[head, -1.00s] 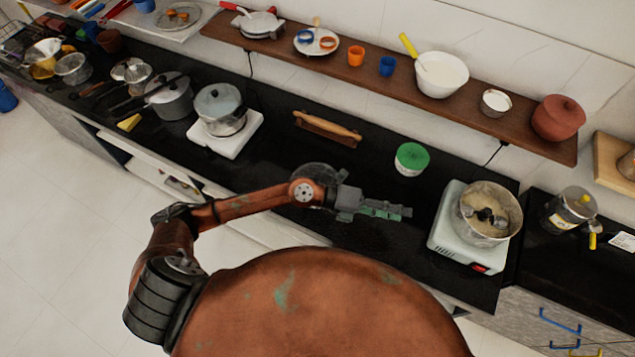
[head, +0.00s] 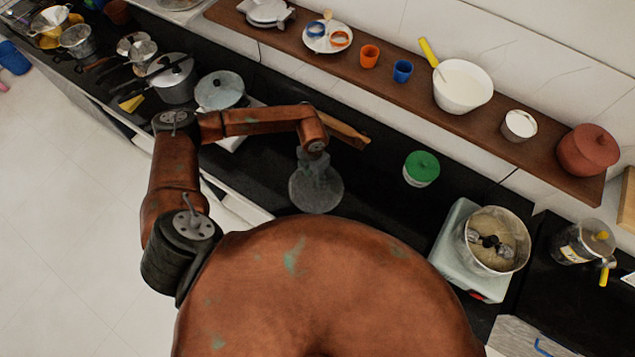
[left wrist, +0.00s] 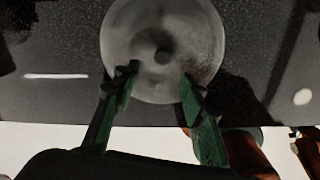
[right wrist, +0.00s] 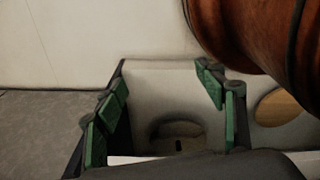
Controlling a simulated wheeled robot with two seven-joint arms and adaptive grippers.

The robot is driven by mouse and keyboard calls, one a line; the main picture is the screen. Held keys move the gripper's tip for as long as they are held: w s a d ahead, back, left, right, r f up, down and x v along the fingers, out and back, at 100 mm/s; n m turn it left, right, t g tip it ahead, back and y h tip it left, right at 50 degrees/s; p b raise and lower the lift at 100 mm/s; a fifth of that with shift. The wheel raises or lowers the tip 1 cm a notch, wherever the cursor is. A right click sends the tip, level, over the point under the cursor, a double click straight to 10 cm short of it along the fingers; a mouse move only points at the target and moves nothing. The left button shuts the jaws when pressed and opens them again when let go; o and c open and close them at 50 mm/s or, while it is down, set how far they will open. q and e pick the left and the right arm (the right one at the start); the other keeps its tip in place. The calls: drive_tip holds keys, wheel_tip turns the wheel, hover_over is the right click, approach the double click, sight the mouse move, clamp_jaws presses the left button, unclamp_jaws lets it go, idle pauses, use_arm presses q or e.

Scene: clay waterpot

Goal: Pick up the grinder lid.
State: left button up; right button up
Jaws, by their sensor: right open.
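The grinder lid (head: 316,192) is a clear round disc lying on the black counter in front of my body. In the left wrist view the lid (left wrist: 163,28) shows with a small dark knob near its middle. My left gripper (head: 315,168) points down above the lid. In the left wrist view my left gripper (left wrist: 159,76) is open and empty, its green-padded fingers over the lid's near part, either side of the knob. Whether they touch it I cannot tell. My right gripper (right wrist: 165,75) is open and empty, away from the lid. The grinder (head: 455,242) with its steel bowl stands at the right.
A green-lidded tub (head: 421,169) stands between the lid and the grinder. A rolling pin (head: 347,133) lies behind my left arm. Pots (head: 220,90) stand to the left. A wooden shelf (head: 460,118) with bowls and cups runs along the wall.

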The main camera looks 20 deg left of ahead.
sight(315, 184)
use_arm(q)
drive_tip(key=f, duration=0.1)
drive_tip(key=f+p, duration=0.1)
drive_tip(key=f, duration=0.1)
drive_tip(key=shift+w+d, duration=0.2)
wheel_tip(315, 184, down, 2)
drive_tip(key=shift+w+f, duration=0.15)
drive_tip(key=shift+f+p, duration=0.3)
drive_tip(key=shift+f, duration=0.2)
drive_tip(key=c, duration=0.7)
clamp_jaws()
use_arm(e)
drive_tip(key=shift+s+a+r, duration=0.1)
drive_tip(key=shift+s+r, duration=0.65)
drive_tip(key=shift+s, duration=0.05)
